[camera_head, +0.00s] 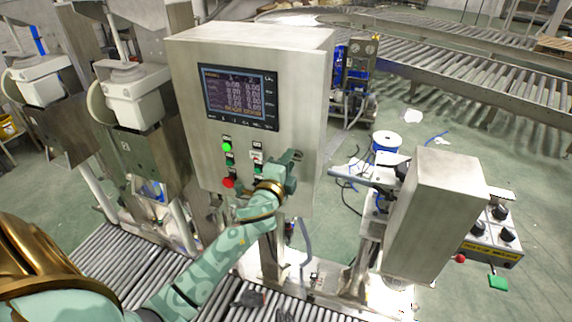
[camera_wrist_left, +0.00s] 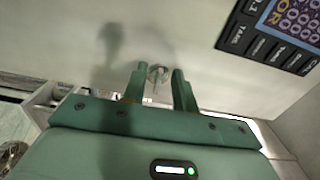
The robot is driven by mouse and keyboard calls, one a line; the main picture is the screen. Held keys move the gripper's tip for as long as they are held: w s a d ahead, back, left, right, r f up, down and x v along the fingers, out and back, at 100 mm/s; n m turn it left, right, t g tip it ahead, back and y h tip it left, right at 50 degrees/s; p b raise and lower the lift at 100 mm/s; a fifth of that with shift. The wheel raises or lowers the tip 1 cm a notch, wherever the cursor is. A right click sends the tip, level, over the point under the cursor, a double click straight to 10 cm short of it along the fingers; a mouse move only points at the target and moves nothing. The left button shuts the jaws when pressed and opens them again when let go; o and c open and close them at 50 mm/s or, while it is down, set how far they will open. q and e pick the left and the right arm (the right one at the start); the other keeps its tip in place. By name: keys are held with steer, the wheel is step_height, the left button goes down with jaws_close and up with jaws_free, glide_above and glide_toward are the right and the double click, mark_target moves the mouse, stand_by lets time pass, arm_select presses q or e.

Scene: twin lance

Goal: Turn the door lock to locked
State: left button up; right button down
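The door lock (camera_wrist_left: 157,73) is a small round metal knob with a thin upright tab, set in the pale metal cabinet door. In the left wrist view it sits between the two green fingers of my left gripper (camera_wrist_left: 159,80). A gap shows on each side of the lock, so the fingers stand open around it. In the head view my left gripper (camera_head: 290,160) is at the lower right of the cabinet's (camera_head: 190,90) front face. It hides most of the lock there. My right gripper is not in view.
The cabinet front has a screen (camera_head: 240,92), a green lit button (camera_head: 227,147) and a red button (camera_head: 228,183) left of my gripper. A metal box (camera_head: 435,215) stands to the right. Roller conveyors (camera_head: 450,50) run behind, and rollers (camera_head: 130,265) lie below my arm.

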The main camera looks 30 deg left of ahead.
arm_select(q)
steer(key=b+v, duration=0.2)
steer(key=v, duration=1.4)
steer(key=shift+s, duration=0.15)
